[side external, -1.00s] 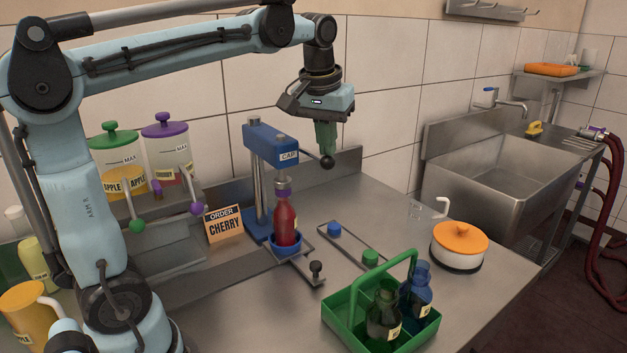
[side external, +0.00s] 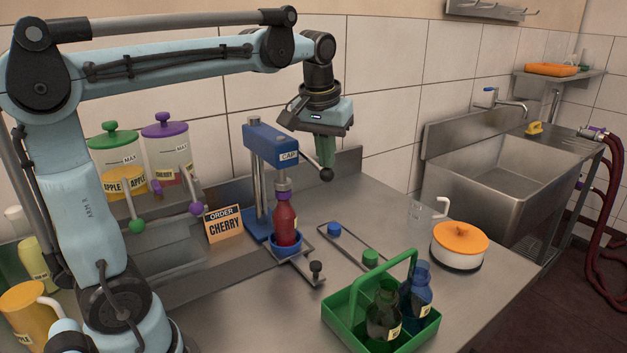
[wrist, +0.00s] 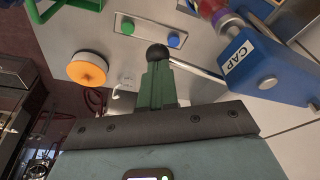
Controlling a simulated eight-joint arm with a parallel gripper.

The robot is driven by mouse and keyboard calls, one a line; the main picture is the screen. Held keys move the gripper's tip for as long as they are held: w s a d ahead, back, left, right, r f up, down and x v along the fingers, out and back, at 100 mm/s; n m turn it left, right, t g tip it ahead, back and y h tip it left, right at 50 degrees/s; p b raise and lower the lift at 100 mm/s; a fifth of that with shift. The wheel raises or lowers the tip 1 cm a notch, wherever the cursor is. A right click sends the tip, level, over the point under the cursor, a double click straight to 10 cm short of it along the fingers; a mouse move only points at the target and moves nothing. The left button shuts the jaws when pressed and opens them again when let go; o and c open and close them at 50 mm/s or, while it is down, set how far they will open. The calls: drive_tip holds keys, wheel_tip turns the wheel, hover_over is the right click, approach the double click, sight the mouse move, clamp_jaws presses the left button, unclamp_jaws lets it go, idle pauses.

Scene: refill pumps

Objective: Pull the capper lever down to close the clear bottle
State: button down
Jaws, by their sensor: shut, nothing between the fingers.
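The blue capper (side external: 272,141) stands at the back of the steel counter, marked CAP. Its lever ends in a black ball knob (side external: 326,174), angled down to the right. The clear bottle (side external: 286,222) with red contents stands upright in the capper's blue cup, under the purple part of the press; I cannot tell whether they touch. My gripper (side external: 325,163) is shut and empty, its green fingers pointing down onto the knob from above. In the wrist view the fingertips (wrist: 157,66) meet or nearly meet the knob (wrist: 157,52).
A green crate (side external: 337,325) with dark green and blue bottles stands at the front right. An orange-lidded pot (side external: 459,244) and a clear jug (side external: 420,217) stand at right. The order card (side external: 224,224) reads CHERRY. Blue and green caps (side external: 334,229) lie on a rail.

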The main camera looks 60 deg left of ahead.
drive_tip(key=shift+a+f, duration=0.15)
drive_tip(key=shift+f, duration=0.5)
drive_tip(key=shift+r, duration=0.1)
drive_tip(key=w+d+v, duration=0.1)
drive_tip(key=w+v, duration=0.2)
drive_tip(key=v, duration=1.1)
drive_tip(key=shift+d+r, duration=0.15)
drive_tip(key=shift+d, duration=0.05)
idle(0.6)
